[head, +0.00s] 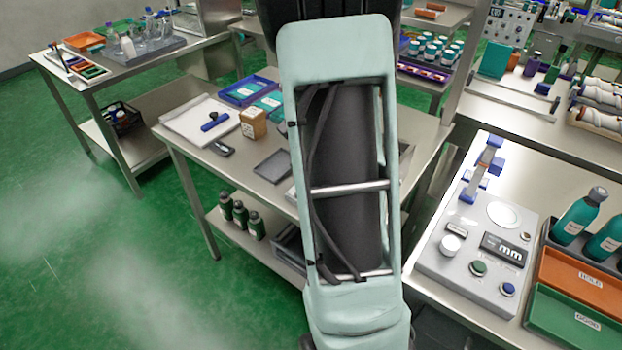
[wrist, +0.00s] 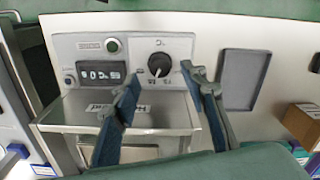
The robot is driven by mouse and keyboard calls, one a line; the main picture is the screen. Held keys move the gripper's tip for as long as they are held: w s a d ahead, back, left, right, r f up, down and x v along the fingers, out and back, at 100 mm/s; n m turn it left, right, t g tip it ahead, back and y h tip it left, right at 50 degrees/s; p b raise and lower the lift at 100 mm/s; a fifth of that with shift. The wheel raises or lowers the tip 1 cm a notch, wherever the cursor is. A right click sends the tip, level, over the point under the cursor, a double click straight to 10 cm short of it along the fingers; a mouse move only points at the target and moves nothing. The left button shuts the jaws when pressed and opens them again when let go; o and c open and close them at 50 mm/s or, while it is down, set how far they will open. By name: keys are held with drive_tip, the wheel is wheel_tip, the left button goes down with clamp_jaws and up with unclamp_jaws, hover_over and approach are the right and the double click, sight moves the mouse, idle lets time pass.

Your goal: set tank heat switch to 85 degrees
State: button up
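In the wrist view a light control panel (wrist: 135,52) carries a black rotary knob (wrist: 159,65), the likely tank heat switch. The knob has a pale pointer mark, and printed marks stand around it, too small and blurred to read. My gripper (wrist: 165,82) is open and empty. One blue-grey finger is left of and below the knob, the other right of it. The knob shows between and beyond the fingertips; I cannot tell whether either touches it. In the head view my arm hides the gripper and panel.
Beside the knob are a dark display (wrist: 103,69) with white digits and a green button (wrist: 113,45). A labelled metal box (wrist: 170,108) lies below the panel. A grey tray (wrist: 243,76) and a cardboard box (wrist: 302,124) are to the right. Another instrument (head: 470,262) stands on the right-hand bench.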

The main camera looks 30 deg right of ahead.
wheel_tip(320, 180, up, 8)
idle(0.7)
